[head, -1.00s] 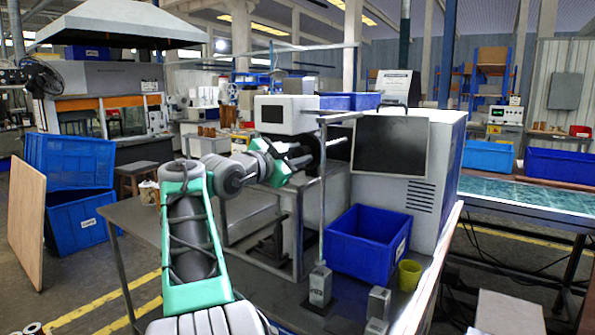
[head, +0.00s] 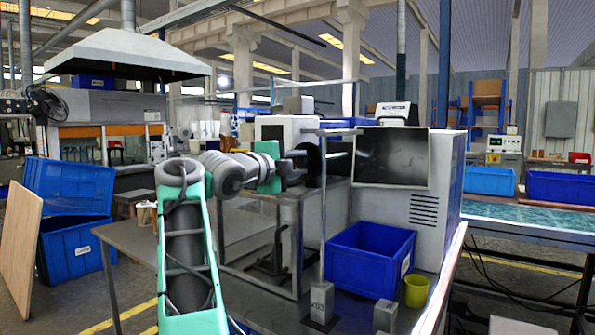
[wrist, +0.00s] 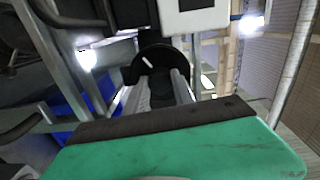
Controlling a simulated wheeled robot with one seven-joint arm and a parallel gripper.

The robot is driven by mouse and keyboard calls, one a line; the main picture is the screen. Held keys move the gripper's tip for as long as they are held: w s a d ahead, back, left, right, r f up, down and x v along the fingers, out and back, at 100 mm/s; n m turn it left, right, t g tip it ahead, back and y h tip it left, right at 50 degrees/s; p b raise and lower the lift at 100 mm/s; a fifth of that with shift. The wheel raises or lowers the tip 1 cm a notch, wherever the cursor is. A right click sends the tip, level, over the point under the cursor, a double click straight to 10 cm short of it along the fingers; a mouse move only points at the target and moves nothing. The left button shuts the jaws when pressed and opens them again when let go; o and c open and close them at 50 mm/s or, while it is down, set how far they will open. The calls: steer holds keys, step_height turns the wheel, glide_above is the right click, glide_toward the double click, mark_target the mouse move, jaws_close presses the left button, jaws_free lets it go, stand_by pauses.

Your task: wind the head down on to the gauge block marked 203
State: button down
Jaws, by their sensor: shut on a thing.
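My gripper (head: 303,163) reaches out over the bench and is shut on a dark round knob (head: 314,160) below the white-fronted machine box. In the wrist view my gripper's fingers (wrist: 158,88) run up to the black knob (wrist: 155,62), which bears a pale mark; their tips are partly hidden against it. A grey gauge block (head: 321,302) with a label reading about 203 stands on the bench. A thin upright post (head: 322,210) with a flat plate on top ends at or just behind that block; I cannot tell whether they touch. A second grey block (head: 385,316) stands to its right.
A blue bin (head: 368,260) and a yellow cup (head: 416,291) are on the bench right of the post. A dark screen (head: 391,157) and grey cabinet stand behind. A metal frame (head: 250,240) is below my gripper. The bench's left part is mostly clear.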

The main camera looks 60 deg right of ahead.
steer(key=shift+m, duration=0.6)
steer(key=shift+b, duration=0.3)
steer(key=c, duration=1.1)
jaws_free()
steer(key=shift+o, duration=0.2)
steer(key=w+a, duration=0.1)
steer(key=a, duration=0.6)
steer(key=shift+a, duration=0.35)
